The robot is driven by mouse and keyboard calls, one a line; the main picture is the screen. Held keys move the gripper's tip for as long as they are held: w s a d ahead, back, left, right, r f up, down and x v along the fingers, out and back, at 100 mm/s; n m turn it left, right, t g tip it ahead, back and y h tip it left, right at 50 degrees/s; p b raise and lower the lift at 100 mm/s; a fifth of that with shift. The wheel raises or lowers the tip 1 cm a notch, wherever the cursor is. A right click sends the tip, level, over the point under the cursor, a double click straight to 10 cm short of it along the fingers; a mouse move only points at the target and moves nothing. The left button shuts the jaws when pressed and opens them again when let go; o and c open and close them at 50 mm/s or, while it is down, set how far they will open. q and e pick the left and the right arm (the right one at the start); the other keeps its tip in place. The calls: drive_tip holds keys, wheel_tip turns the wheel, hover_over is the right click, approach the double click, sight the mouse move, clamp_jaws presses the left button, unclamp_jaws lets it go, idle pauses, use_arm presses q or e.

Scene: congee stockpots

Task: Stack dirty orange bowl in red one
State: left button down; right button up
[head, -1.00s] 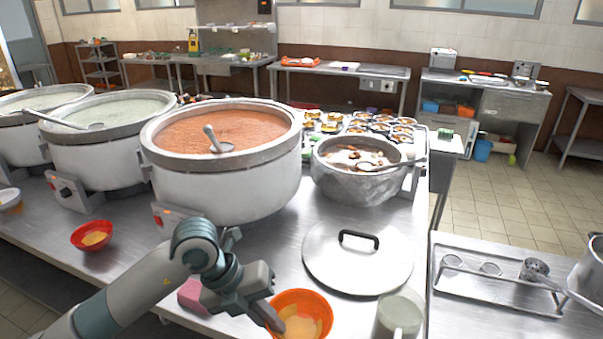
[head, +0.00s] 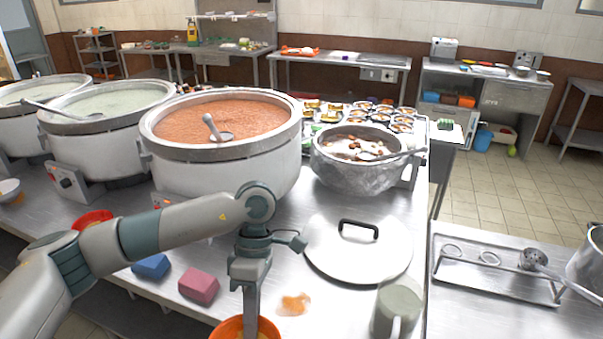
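The orange bowl (head: 218,330) is at the bottom edge of the head view, partly cut off, with some yellowish residue inside. My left gripper (head: 250,325) points down at it, with its fingers at the bowl's wall. The fingers are seen edge-on, but the bowl has moved along with them, so they appear shut on it. The red bowl (head: 92,217) stands at the left on the steel counter, mostly hidden behind my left arm. My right gripper is not in view.
A brown-orange spill (head: 294,304) lies on the counter. A blue sponge (head: 151,267) and a pink sponge (head: 199,286) lie left of the gripper. A pot lid (head: 358,262) and a mug (head: 397,308) are at the right. Large stockpots (head: 222,165) line the back.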

use_arm(q)
drive_tip(key=shift+s+a+r+m+y, duration=0.1)
drive_tip(key=shift+a+m+y, duration=0.4)
drive_tip(key=shift+m, duration=0.5)
drive_tip(key=a+r+m+t+y, duration=0.3)
drive_tip(key=a+m+t, duration=0.2)
drive_tip(key=a+m, duration=0.5)
drive_tip(key=shift+s+m+t+y, duration=0.3)
drive_tip(key=shift+m+y, duration=0.1)
drive_tip(key=shift+m, duration=1.9)
drive_tip(key=shift+w+a, duration=0.1)
